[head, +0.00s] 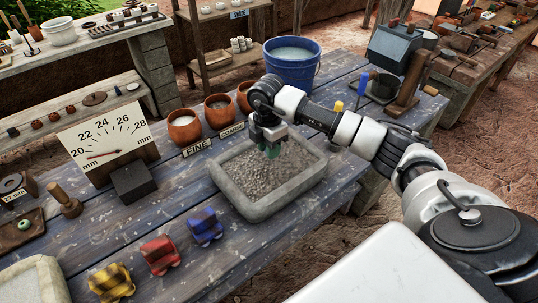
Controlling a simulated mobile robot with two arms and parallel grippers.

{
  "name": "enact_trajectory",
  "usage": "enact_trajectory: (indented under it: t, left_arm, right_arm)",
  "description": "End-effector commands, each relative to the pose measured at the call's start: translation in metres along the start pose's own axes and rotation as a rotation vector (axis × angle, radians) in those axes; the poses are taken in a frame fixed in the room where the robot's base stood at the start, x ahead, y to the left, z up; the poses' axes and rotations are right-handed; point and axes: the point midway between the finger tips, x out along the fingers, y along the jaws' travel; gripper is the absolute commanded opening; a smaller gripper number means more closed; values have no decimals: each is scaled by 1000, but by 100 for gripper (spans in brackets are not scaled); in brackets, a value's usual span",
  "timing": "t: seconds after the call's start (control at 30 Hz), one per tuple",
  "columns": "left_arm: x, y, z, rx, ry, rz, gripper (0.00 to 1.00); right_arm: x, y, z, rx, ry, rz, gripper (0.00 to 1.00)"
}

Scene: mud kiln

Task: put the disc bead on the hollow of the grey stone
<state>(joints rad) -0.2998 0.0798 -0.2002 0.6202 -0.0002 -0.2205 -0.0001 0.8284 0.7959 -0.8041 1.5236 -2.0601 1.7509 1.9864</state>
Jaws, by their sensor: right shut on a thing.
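My right gripper (271,150) reaches in from the right and points down over a pale grey stone trough (315,175) filled with grey grit (262,182). It is shut on a small green piece, mostly hidden by the fingers; I cannot tell its shape or whether it touches the grit. A round green bead with a dark hole (25,224) lies on a brown rest at the left. A dark grey block (133,183) stands in front of the gauge; no hollow can be made out on it. My left gripper is not in view.
Clay pots (184,127) and a blue bucket (292,64) stand behind the trough. A dial gauge board (106,135) is left of them. Yellow, red and blue patterned pieces (160,254) line the front. Another pale trough (34,280) sits at the lower left.

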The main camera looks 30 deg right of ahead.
Motion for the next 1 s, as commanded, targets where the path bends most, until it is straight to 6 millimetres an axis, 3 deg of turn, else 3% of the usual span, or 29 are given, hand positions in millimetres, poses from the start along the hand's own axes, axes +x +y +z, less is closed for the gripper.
enact_trajectory:
  t: [0.23, 0.6, 0.63, 0.8, 1.0]
  left_arm:
    - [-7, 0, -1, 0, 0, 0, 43]
    - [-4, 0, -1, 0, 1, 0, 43]
    - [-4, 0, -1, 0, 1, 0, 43]
    - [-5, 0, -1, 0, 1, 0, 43]
    - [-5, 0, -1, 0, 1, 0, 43]
  right_arm:
    - [33, 0, 0, 0, 0, -4, 8]
    - [40, 1, 0, 0, -1, -1, 8]
    - [40, 1, 0, 0, -1, -1, 31]
    - [39, 1, 0, 0, -1, -1, 55]
    - [39, 1, 0, 0, -1, -1, 55]
